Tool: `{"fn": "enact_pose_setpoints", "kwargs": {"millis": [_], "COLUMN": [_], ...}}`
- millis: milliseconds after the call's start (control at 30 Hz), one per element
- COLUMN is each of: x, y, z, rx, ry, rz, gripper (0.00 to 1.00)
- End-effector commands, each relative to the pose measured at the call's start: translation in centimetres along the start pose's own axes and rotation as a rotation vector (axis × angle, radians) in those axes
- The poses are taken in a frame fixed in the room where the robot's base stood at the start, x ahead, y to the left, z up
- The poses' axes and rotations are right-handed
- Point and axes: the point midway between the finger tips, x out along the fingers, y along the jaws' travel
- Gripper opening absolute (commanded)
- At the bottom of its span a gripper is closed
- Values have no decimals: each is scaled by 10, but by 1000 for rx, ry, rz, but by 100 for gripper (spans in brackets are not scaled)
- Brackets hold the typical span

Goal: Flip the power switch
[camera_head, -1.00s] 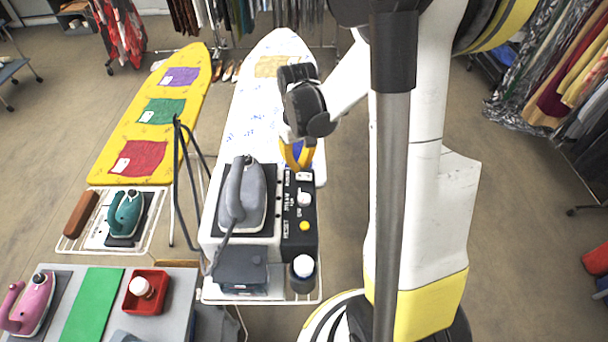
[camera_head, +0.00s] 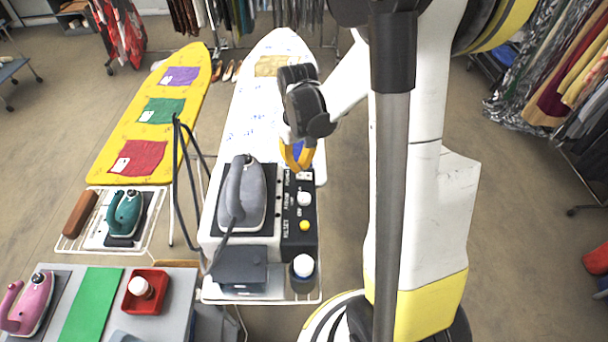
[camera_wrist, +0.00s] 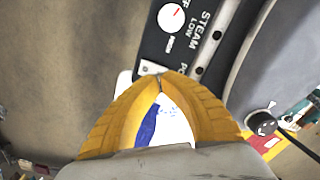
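The black control panel (camera_head: 299,237) runs along the right side of the white iron station on the white ironing board. A small white switch (camera_head: 304,176) sits at its far end, beside printed lettering. My gripper (camera_head: 297,170) is just above that far end, next to the switch; I cannot tell whether it touches. In the wrist view, the yellow fingertips (camera_wrist: 160,78) meet over the end of the panel (camera_wrist: 160,45), near lettering that starts with "P". The fingers look shut with nothing between the tips. They mostly hide the switch there.
A grey iron (camera_head: 243,195) rests left of the panel. A white knob (camera_head: 304,199) and a yellow button (camera_head: 304,226) are nearer on the panel. A white-capped bottle (camera_head: 303,267) stands in front. A black cord stand (camera_head: 177,180) rises at left.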

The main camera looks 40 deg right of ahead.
Motion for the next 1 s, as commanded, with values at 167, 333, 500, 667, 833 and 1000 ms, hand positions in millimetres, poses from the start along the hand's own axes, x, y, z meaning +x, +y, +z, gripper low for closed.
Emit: {"fn": "enact_pose_setpoints", "kwargs": {"millis": [167,333,500,667,833,1000], "x": [3,6,8,11,13,16], "y": [0,0,0,0,0,0], "z": [0,0,0,0,0,0], "rx": [0,0,0,0,0,0], "ry": [0,0,0,0,0,0], "rz": [0,0,0,0,0,0], "gripper": [0,0,0,0,0,0]}}
